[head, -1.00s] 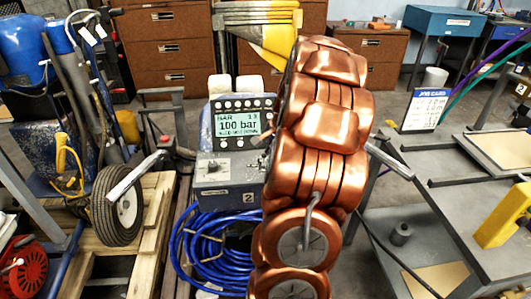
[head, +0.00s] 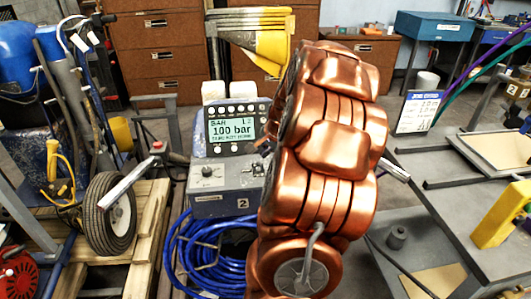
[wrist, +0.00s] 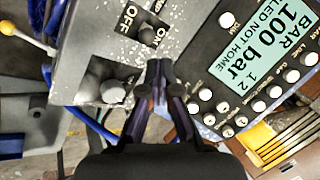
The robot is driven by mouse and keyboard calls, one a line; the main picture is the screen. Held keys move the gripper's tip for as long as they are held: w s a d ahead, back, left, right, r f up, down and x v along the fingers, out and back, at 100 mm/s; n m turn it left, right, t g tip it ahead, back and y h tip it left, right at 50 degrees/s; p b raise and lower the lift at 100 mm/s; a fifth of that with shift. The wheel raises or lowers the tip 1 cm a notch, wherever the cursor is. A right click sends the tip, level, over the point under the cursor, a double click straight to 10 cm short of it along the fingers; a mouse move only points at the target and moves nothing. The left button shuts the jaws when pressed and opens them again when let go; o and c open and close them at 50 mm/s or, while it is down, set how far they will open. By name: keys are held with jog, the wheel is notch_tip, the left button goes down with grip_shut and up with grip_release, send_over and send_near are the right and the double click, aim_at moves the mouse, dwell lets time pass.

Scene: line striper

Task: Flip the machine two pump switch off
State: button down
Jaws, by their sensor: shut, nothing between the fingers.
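The grey control box of machine two (head: 215,190) carries a "2" label and a dark knob in the head view. In the wrist view, the small dark pump switch (wrist: 148,36) sits on the speckled grey panel beside the OFF and ON lettering. I cannot tell which way it is set. My gripper (wrist: 158,72) is shut and empty. In the picture its fingertips lie just below the switch, between the knob (wrist: 113,91) and the display panel. I cannot tell whether they touch the panel. In the head view, my copper arm hides most of my gripper.
The display (head: 235,130) above the box reads 100 bar. A coiled blue hose (head: 205,255) hangs below it. A wheeled cart (head: 110,215) stands on pallet wood at left. A grey table (head: 470,220) with a yellow block (head: 503,215) is at right.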

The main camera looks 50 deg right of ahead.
dwell(0.3)
jog(key=s+d+v, duration=0.1)
jog(key=d+v, duration=0.1)
jog(key=v, duration=0.9)
jog(key=shift+s+d+b, duration=0.2)
jog(key=shift+s+b, duration=0.2)
jog(key=shift+f, duration=0.1)
dwell(0.4)
jog(key=w+a+r+n+g+y+p, duration=0.1)
jog(key=w+a+n+y+p, duration=0.3)
jog(key=a, duration=1)
jog(key=s+a+r+n+g+h+p, duration=0.15)
jog(key=a+n, duration=0.45)
jog(key=a, duration=0.8)
jog(key=s+a+n+g+p, duration=0.4)
jog(key=s+a+n, duration=0.5)
jog(key=s+a, duration=0.5)
jog(key=shift+s+a+r+n+p, duration=0.35)
jog(key=shift+s+p, duration=0.25)
jog(key=shift+s, duration=0.5)
